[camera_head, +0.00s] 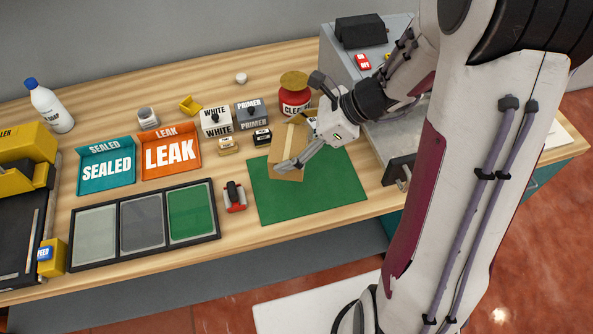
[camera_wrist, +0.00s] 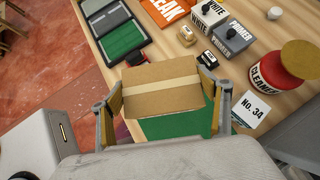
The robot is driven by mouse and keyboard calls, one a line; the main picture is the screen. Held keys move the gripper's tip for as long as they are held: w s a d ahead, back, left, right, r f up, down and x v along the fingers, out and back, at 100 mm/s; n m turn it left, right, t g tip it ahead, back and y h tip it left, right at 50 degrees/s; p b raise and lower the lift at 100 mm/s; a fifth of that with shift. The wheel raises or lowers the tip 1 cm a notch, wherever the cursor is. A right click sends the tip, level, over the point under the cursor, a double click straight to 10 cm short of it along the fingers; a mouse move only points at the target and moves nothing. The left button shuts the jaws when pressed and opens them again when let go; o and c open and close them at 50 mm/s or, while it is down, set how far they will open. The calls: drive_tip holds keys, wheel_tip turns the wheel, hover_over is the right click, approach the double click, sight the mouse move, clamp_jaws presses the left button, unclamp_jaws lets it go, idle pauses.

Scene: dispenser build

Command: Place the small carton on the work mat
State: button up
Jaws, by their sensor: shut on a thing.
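The small carton (camera_head: 290,142) is a brown cardboard box with a pale tape strip. My gripper (camera_head: 300,150) is shut on it, with one finger showing along its near side. In the wrist view the carton (camera_wrist: 162,88) sits between both fingers of my gripper (camera_wrist: 160,100). The green work mat (camera_head: 330,188) lies on the wooden table, and the carton is over its back left part in the head view. I cannot tell whether the carton touches the mat. The mat also shows below the carton in the wrist view (camera_wrist: 180,127).
Behind the mat stand a red jar (camera_head: 294,100), WHITE (camera_head: 215,122) and PRIMER (camera_head: 251,114) boxes. A red and black tool (camera_head: 234,196) lies left of the mat, beside a three-panel tray (camera_head: 145,248). Teal SEALED (camera_head: 106,165) and orange LEAK (camera_head: 170,153) trays stand further left. The mat's front is clear.

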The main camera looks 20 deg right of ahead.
drive_tip(key=shift+f, duration=2.6)
drive_tip(key=shift+f, duration=0.1)
drive_tip(key=shift+f, duration=2)
drive_tip(key=shift+f, duration=0.1)
drive_tip(key=o, duration=1.3)
drive_tip(key=shift+v, duration=3.9)
